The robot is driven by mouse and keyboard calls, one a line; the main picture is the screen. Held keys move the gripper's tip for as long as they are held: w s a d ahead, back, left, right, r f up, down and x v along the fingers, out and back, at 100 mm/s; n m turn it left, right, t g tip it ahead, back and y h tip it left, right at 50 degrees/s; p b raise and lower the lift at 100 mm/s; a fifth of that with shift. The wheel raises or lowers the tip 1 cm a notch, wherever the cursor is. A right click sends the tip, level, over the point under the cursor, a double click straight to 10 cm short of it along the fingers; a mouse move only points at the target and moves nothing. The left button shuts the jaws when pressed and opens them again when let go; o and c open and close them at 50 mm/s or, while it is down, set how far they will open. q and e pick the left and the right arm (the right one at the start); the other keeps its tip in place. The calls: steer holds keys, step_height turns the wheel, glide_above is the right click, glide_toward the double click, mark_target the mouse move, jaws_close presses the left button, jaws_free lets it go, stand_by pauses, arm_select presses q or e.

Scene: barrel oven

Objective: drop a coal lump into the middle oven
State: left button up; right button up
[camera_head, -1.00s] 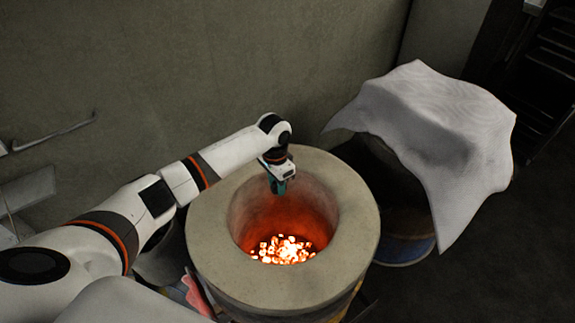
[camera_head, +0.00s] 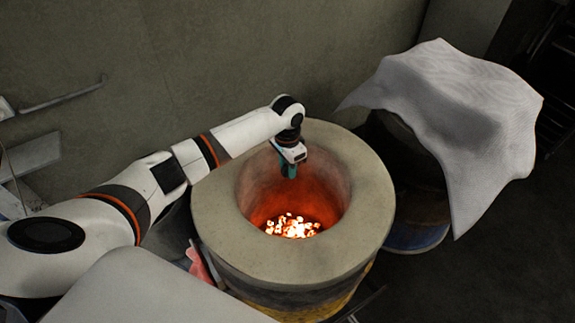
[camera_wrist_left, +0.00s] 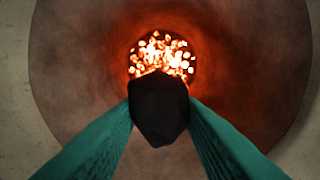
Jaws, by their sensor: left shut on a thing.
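The middle oven (camera_head: 363,225) is a round stone barrel with a wide open mouth and glowing coals (camera_head: 292,226) at its bottom. My left gripper (camera_head: 290,175) points down inside the mouth, near its far rim and well above the coals. In the left wrist view its two teal fingers (camera_wrist_left: 160,112) are shut on a dark, faceted coal lump (camera_wrist_left: 160,108). Behind the lump, the glowing coals (camera_wrist_left: 163,55) show at the bottom of the oven. In the head view the lump is too hidden and small to make out. My right gripper is not in view.
Another barrel (camera_head: 415,215) stands close on the right, covered by a grey cloth (camera_head: 455,110). A plain wall (camera_head: 180,70) rises behind the oven. A pink item (camera_head: 198,263) lies at the oven's left side. Dark floor is clear at the lower right.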

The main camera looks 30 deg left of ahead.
arm_select(q)
steer(key=o, duration=1)
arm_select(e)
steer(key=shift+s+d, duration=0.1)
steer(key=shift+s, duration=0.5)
arm_select(q)
steer(key=shift+o, duration=0.2)
steer(key=shift+r, duration=0.15)
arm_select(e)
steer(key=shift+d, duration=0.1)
arm_select(q)
step_height(320, 180, up, 12)
steer(key=b, duration=0.2)
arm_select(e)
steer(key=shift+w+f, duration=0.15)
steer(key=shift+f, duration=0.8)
